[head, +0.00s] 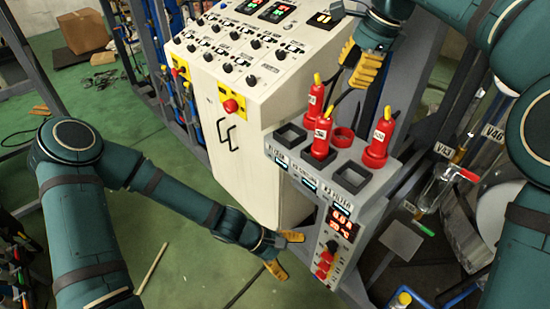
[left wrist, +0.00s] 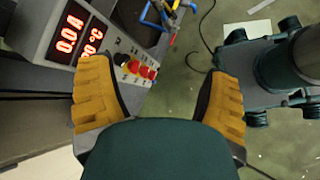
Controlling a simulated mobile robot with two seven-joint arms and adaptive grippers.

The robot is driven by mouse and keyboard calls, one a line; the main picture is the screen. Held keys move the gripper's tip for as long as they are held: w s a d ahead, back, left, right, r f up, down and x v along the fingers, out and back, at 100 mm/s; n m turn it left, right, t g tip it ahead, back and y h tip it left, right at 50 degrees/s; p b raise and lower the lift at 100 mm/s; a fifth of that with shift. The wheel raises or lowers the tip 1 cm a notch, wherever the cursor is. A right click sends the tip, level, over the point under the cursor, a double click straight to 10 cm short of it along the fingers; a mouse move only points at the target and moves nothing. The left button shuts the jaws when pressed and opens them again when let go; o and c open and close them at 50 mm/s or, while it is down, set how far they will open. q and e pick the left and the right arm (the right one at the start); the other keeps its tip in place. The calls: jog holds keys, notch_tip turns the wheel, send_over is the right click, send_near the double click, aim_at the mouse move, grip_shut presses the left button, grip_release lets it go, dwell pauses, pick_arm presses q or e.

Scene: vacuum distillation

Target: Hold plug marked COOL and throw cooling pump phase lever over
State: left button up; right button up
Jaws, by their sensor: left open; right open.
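Three red plugs with yellow tips stand upright in the grey control box (head: 372,192): a back one (head: 315,100), a middle one (head: 321,138) and a right one (head: 378,145). Their white labels are too small to read, so I cannot tell which says COOL. Small red levers or knobs (head: 323,268) sit low on the box's front panel and also show in the left wrist view (left wrist: 140,69). I cannot tell which is the cooling pump phase lever. My left gripper (head: 287,252) is open and empty, beside that panel. My right gripper (head: 358,61) is open, above and behind the plugs.
A white cabinet (head: 215,140) with knobs and a red emergency button (head: 231,106) stands left of the box. Pipes, valves and a red-handled tap (head: 468,175) crowd the right side. A cardboard box (head: 84,31) lies far back.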

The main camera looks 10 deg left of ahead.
pick_arm(q)
jog(key=w+r+n+t+h, duration=0.4)
jog(key=w+r+n, duration=0.25)
jog(key=r, duration=0.25)
jog(key=n+t, duration=0.6)
send_near(314, 145)
jog(key=x, duration=1.2)
jog(key=shift+d+r, duration=0.1)
jog(key=shift+d, duration=0.1)
grip_shut()
